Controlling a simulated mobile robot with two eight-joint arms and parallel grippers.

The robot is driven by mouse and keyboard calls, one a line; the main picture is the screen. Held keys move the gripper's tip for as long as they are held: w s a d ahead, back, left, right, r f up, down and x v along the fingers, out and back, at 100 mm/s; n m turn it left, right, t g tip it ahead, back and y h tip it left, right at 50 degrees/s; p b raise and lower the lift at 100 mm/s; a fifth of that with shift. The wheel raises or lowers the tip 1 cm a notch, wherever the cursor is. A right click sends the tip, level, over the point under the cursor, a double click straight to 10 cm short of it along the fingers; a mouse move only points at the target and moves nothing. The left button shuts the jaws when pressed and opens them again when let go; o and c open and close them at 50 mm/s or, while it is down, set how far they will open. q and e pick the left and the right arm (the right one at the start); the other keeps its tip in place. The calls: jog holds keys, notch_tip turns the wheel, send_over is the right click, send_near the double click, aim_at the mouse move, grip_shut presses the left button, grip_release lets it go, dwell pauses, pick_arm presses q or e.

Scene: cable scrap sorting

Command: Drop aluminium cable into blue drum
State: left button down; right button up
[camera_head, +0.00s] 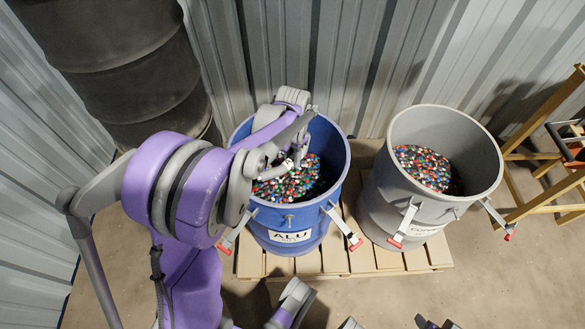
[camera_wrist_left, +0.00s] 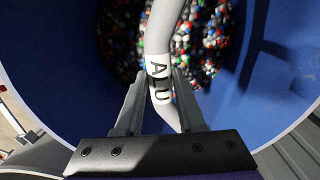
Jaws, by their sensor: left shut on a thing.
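The blue drum (camera_head: 290,228) stands on a pallet, with a white ALU label on its front and a bed of coloured pieces inside. My left gripper (camera_head: 292,165) reaches over its rim into the opening. In the left wrist view my left gripper (camera_wrist_left: 158,88) is shut on a light grey aluminium cable (camera_wrist_left: 158,40) with ALU printed on it. The cable hangs over the coloured pieces, inside the outline of the blue wall (camera_wrist_left: 55,60). In the head view the cable is mostly hidden by my arm. My right gripper is not clearly in view.
A grey drum (camera_head: 375,205) with similar coloured pieces stands close to the right on the same pallet (camera_head: 385,261). A dark barrel (camera_head: 140,80) is at the back left. A wooden frame (camera_head: 545,165) is at the right. A corrugated wall (camera_head: 330,60) runs behind.

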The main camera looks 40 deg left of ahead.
aim_at(292, 165)
pick_arm(q)
jog(key=shift+f+b, duration=0.55)
jog(key=shift+f, duration=1.65)
jog(key=shift+f+b, duration=0.4)
jog(key=shift+f, duration=0.2)
jog(key=c, duration=0.5)
grip_release()
